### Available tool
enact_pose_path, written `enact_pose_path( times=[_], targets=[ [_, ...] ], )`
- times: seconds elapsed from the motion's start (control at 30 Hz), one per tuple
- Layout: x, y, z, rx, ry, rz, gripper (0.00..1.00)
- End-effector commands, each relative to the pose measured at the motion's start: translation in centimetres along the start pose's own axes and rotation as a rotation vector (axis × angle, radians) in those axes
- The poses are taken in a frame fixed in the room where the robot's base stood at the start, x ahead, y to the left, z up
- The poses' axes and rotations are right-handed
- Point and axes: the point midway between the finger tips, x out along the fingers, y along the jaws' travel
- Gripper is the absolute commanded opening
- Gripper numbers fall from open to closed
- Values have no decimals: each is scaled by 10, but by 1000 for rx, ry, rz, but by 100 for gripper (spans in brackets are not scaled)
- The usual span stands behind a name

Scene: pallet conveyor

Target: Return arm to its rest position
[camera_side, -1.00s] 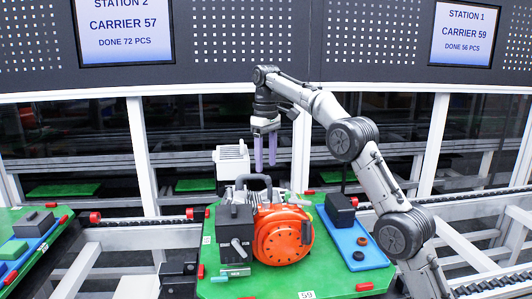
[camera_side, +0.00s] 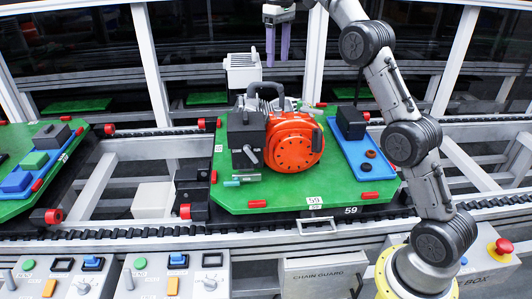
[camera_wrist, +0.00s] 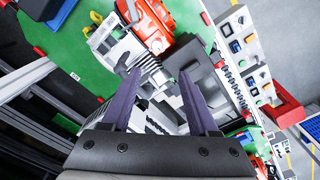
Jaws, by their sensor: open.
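My gripper (camera_side: 278,45) is at the top of the side view, above and behind the green carrier 59 (camera_side: 285,203). Its two purple fingers point down, apart and with nothing between them. The wrist view also shows the spread fingers (camera_wrist: 160,105). On the carrier stands an orange and black engine (camera_side: 293,143) with a dark handle. My gripper is clear of it. A blue tray (camera_side: 352,147) with a black block (camera_side: 350,122) and small dark round parts lies to the engine's right. The upper part of my arm is cut off by the top edge.
A second green carrier (camera_side: 75,145) with blue and green blocks stands at left on the conveyor. Control boxes (camera_side: 175,272) line the front, with a red emergency button (camera_side: 501,247) at right. A white box (camera_side: 243,71) stands behind the engine. White frame posts rise behind.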

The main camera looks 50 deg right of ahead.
Motion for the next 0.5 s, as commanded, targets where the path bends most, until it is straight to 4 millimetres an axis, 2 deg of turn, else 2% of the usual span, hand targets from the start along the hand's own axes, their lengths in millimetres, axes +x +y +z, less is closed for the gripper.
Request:
enact_pose_path(
  times=[0.03,0.13,0.2,0.33,0.5],
  targets=[
    [-21,-8,6,-11,40,11,60],
    [-56,-26,28,-36,80,21,60],
    [-76,-42,50,-56,96,25,60],
    [-100,-66,90,-84,135,31,60],
    [-112,-93,143,-106,193,37,60]
  ],
)
